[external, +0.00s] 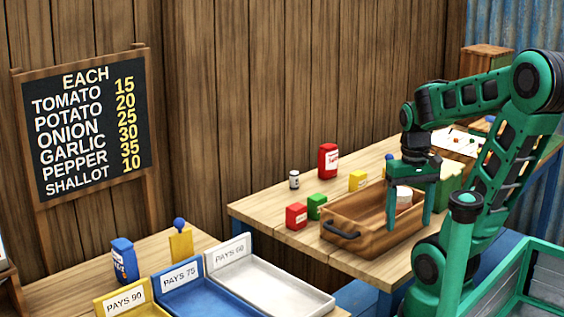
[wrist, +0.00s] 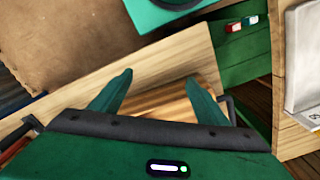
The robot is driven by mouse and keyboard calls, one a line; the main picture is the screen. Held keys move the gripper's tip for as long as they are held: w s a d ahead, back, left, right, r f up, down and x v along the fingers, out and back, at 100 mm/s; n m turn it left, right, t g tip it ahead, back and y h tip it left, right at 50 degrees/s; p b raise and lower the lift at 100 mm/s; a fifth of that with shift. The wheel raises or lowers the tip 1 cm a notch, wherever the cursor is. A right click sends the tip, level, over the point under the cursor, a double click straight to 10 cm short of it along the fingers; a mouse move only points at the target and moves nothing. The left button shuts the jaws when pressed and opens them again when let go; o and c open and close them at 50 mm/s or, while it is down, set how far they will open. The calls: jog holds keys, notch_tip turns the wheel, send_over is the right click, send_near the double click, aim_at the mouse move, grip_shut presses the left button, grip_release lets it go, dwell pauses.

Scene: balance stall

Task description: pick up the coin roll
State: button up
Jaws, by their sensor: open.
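I cannot make out the coin roll for certain. A small pale cylinder with dark bands (external: 294,180) stands upright on the far table, left of the red container. A whitish rounded object (external: 404,196) shows at the wooden tray, partly behind my gripper's fingers. My gripper (external: 409,222) points down at the right end of the wooden tray (external: 345,226), its fingers spread apart. In the wrist view my gripper (wrist: 157,100) has nothing clearly held between its fingers, with brown wood behind them.
A red container (external: 328,161), a yellow box (external: 357,181), a green box (external: 316,206) and a red box (external: 296,216) stand around the tray. The front table holds a blue tray (external: 205,298) and a white tray (external: 280,285). A price board (external: 88,128) hangs on the left.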

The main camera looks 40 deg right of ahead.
jog(key=c, duration=0.6)
